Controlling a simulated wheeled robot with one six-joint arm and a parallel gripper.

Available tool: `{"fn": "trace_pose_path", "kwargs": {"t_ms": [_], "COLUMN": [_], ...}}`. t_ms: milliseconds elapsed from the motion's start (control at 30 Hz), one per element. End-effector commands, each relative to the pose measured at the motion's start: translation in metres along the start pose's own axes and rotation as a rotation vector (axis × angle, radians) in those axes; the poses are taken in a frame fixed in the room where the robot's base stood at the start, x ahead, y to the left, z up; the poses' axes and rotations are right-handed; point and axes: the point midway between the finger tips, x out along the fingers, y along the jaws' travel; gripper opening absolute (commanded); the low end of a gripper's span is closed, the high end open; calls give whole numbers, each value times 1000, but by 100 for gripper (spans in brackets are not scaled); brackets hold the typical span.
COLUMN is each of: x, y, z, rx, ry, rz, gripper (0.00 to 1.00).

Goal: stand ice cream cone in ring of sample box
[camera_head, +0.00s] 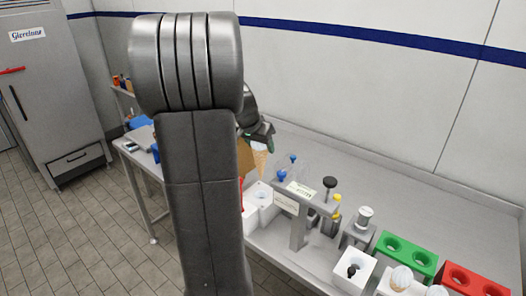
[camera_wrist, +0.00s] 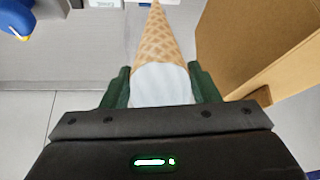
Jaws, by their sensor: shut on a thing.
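A tan waffle ice cream cone (camera_head: 260,160) with a white top hangs point down below my gripper (camera_head: 260,132). In the wrist view the cone (camera_wrist: 159,40) sits between the two green fingers of my gripper (camera_wrist: 160,82), which are shut on its white part. A white box (camera_head: 262,190) with a round ring opening stands on the counter below the cone, slightly apart from it. No label on it is readable, so I cannot tell for certain that it is the sample box. My arm covers part of the scene left of it.
A grey stand (camera_head: 300,205) with labels and small bottles is right of the white box. Further right are another white box (camera_head: 352,274), a green holder (camera_head: 405,252) and a red holder (camera_head: 468,282). A brown cardboard panel (camera_wrist: 255,45) is close beside my gripper.

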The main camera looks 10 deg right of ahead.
Motion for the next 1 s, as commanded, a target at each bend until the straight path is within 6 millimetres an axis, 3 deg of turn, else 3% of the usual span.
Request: {"fn": "trace_pose_path", "kwargs": {"t_ms": [33,467,1000], "x": [10,30,77], "y": [0,0,0], "z": [7,19,46], "rx": [-2,-1,-1], "ry": [-3,-2,-1], "rz": [1,-3,-3], "gripper": [42,42,42]}}
